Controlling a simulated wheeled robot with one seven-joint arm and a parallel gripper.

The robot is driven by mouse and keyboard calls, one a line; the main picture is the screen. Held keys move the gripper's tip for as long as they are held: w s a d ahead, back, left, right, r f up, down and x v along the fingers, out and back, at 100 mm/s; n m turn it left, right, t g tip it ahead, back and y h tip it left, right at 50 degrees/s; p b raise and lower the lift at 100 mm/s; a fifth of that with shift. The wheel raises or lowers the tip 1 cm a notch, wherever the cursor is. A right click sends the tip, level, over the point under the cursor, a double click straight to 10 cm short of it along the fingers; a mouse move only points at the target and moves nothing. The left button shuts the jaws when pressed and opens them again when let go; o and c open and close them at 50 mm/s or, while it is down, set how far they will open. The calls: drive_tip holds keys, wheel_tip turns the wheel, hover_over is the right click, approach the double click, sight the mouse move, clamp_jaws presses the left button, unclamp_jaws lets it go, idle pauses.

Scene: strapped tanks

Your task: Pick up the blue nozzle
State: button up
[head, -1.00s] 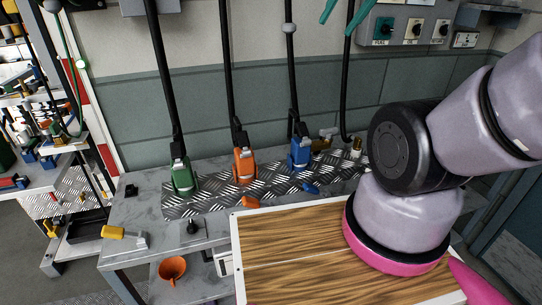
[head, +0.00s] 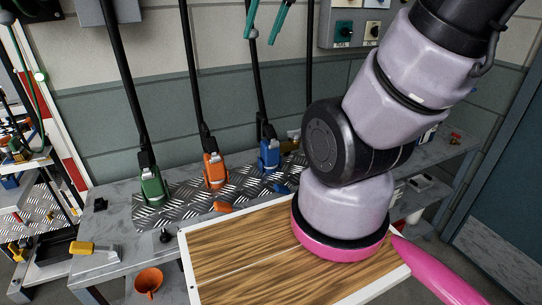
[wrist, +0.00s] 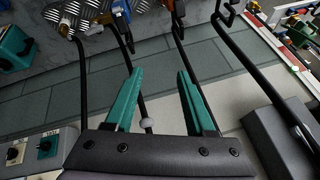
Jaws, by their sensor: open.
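The blue nozzle (head: 269,156) stands on a ridged metal plate at the back of the bench, on the end of a black hose. It shows at the top of the wrist view (wrist: 121,11), beyond the fingers. An orange nozzle (head: 214,170) and a green nozzle (head: 153,187) stand to its left, each on its own hose. My gripper (head: 266,36) is well above the blue nozzle, near its hose, with only its teal fingertips in the head view. In the wrist view the fingers (wrist: 160,75) are apart with nothing gripped between them.
A wood-topped board (head: 250,262) lies in front, under my arm. Small blue (head: 283,188) and orange (head: 222,207) pieces lie on the plate. Black hoses hang before the wall. A control box (head: 352,22) is mounted upper right. A yellow-handled tool (head: 92,248) lies at the bench's left.

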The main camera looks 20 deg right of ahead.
drive_tip(key=w+d+f+n+g, duration=0.1)
drive_tip(key=w+d+f+g, duration=0.1)
drive_tip(key=w+f, duration=0.45)
drive_tip(key=n+g+h, duration=0.2)
drive_tip(key=g, duration=0.2)
hover_over(263, 118)
wheel_tip(263, 118, down, 16)
drive_tip(key=shift+w+r, duration=0.1)
drive_tip(key=shift+n, duration=0.3)
wheel_tip(263, 118, down, 6)
drive_tip(key=shift+d+r, duration=0.1)
drive_tip(key=shift+r, duration=0.05)
drive_tip(key=shift+d+f, duration=0.1)
drive_tip(key=shift+f, duration=2.8)
clamp_jaws()
